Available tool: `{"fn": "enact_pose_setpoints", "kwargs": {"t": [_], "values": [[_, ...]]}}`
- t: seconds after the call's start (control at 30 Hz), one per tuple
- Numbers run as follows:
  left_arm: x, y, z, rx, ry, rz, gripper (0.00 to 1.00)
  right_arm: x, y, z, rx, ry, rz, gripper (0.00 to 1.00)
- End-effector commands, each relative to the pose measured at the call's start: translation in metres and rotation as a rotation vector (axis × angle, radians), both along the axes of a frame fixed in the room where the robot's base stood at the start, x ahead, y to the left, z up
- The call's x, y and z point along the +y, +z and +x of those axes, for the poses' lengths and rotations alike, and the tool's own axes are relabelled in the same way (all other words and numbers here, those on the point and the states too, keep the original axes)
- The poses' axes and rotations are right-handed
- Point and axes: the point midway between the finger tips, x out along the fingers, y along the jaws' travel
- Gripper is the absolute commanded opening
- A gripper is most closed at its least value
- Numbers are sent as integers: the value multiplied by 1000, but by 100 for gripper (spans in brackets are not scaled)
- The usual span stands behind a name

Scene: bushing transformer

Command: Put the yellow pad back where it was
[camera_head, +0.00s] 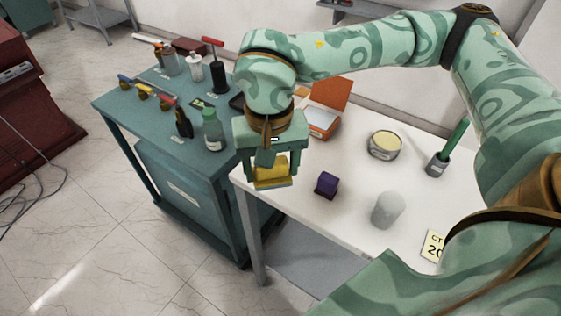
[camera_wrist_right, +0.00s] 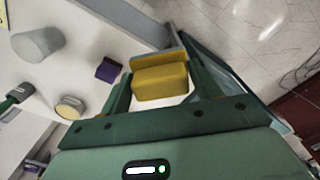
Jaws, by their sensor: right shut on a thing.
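My right gripper (camera_head: 270,180) is shut on the yellow pad (camera_head: 271,171), near the left front corner of the white table (camera_head: 299,205). The pad is a yellow block with a paler lower edge in the head view. In the right wrist view the pad (camera_wrist_right: 160,80) sits between the two green fingers, with a stepped yellow top part. I cannot tell whether the pad touches the table. My left gripper is not in view.
On the white table are a purple block (camera_head: 327,185), a grey-white cylinder (camera_head: 388,210), a round tin (camera_head: 384,145), an open orange box (camera_head: 325,115) and a green-handled brush in a cup (camera_head: 438,163). The teal cart (camera_head: 150,135) holds bottles and tools.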

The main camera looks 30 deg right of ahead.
Motion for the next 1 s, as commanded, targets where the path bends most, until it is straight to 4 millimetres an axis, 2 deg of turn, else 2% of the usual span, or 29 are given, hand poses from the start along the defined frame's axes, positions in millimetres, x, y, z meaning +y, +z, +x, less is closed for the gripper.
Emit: {"fn": "enact_pose_setpoints", "kwargs": {"t": [0.07, 0.3, 0.4, 0.5, 0.77, 0.9, 1.0], "values": [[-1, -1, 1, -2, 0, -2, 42, -11, -9, 9, 7, -9, -1, 45], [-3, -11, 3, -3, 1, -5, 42, -56, -41, 62, 4, -10, 0, 45], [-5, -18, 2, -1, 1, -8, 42, -68, -64, 76, 7, -5, 0, 45], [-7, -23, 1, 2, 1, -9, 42, -76, -80, 87, 4, -4, 1, 45], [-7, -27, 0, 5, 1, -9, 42, -86, -96, 99, 1, -1, 1, 45], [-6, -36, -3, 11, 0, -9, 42, -88, -121, 100, 5, 0, 1, 45], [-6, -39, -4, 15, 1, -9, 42, -88, -130, 100, 3, -1, 0, 45]]}}
